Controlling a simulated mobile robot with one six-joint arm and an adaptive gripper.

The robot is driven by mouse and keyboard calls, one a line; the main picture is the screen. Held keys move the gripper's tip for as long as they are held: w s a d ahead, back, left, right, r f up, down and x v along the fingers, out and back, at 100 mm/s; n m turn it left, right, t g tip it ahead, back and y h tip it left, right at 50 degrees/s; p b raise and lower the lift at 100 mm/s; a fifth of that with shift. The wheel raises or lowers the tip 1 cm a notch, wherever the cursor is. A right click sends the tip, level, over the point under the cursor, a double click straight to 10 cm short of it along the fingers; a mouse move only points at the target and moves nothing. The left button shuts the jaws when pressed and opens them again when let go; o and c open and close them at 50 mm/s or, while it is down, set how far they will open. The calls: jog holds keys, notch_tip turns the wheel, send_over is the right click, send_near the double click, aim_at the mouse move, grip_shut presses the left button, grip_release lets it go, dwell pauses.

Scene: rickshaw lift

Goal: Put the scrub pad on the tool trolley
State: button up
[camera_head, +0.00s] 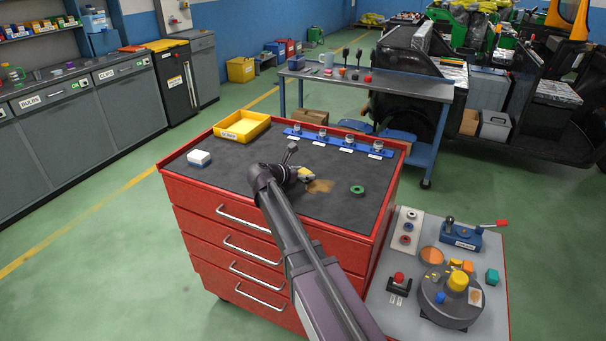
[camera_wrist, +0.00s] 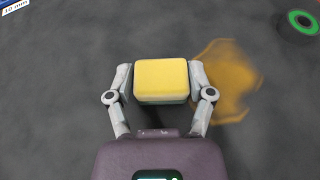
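The scrub pad (camera_wrist: 161,82) is a yellow block with a green underside, seen between my fingers in the wrist view. In the head view it is a small yellow patch (camera_head: 306,174) at the end of my arm. My gripper (camera_wrist: 161,84) has one finger against each side of the pad and looks shut on it. The pad is at or just above the dark top of the red drawer trolley (camera_head: 235,176), which I take as the tool trolley; I cannot tell whether it touches. A brown-yellow stain (camera_wrist: 226,82) lies just right of the pad.
On the trolley top are a yellow tray (camera_head: 241,126), a white block (camera_head: 199,158), a blue rack (camera_head: 338,141) and a green ring (camera_head: 357,190). A grey side table (camera_head: 383,315) with controls stands at right. A blue workbench (camera_head: 410,87) stands behind.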

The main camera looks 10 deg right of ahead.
jog(key=shift+o, duration=0.8)
jog(key=shift+r, duration=0.2)
jog(key=p+v, duration=0.5)
jog(key=v, duration=0.7)
